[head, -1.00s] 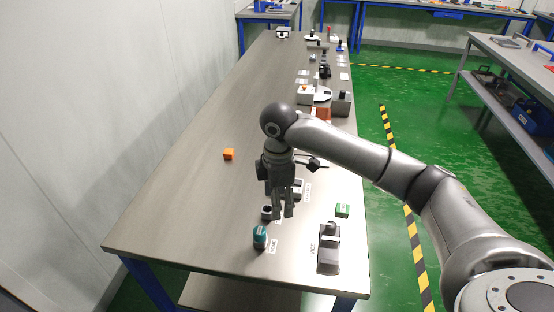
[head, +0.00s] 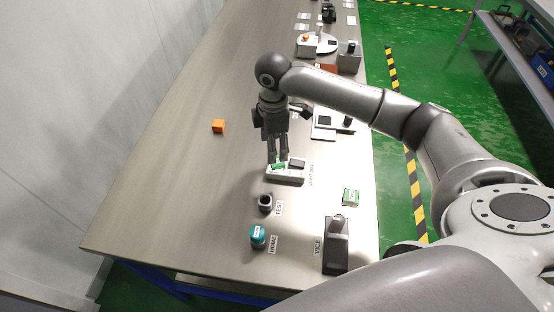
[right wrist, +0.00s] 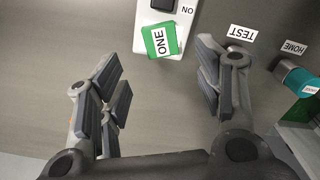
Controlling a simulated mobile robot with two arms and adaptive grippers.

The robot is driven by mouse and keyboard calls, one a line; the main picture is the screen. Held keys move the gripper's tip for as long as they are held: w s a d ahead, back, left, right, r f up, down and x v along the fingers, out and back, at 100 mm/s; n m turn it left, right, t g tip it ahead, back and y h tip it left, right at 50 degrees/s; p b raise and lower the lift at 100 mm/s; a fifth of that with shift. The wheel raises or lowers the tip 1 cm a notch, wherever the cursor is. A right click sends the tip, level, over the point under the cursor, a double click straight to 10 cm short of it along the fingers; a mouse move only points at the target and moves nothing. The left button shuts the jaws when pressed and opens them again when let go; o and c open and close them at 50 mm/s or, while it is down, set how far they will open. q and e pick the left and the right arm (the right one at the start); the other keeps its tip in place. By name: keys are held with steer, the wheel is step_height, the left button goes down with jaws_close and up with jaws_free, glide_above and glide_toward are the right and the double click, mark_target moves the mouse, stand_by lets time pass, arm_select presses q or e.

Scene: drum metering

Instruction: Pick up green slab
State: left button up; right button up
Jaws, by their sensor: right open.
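A green slab (head: 278,166) lies at the left end of the white light box (head: 287,180), partly behind my fingertips in the head view. My right gripper (head: 278,157) is open and empty above this end of the box. In the right wrist view its fingers (right wrist: 163,72) stand wide apart, with the slab beyond the gap between them. A second green block (head: 351,197) with a pale label lies to the right. My left gripper is out of view.
A dark cylinder (head: 265,203) by the TEST label and a teal-topped cylinder (head: 258,237) by the HOME label stand nearer. A dark vice (head: 336,250) is at the front right. An orange cube (head: 218,126) lies left on mostly clear table (head: 160,200).

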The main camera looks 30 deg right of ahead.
steer(key=shift+w+f, duration=0.1)
steer(key=shift+f, duration=0.6)
steer(key=f, duration=0.1)
steer(key=f+p, duration=0.1)
steer(key=f, duration=0.1)
steer(key=shift+s+a+f, duration=0.2)
steer(key=shift+s+f, duration=0.05)
steer(key=shift+f, duration=0.5)
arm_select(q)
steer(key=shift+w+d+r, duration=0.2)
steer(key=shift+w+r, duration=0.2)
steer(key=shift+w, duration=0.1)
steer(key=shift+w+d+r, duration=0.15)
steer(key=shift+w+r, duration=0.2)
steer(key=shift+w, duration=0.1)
arm_select(e)
steer(key=c, duration=1)
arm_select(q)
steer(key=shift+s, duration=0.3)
arm_select(e)
steer(key=shift+r, duration=0.1)
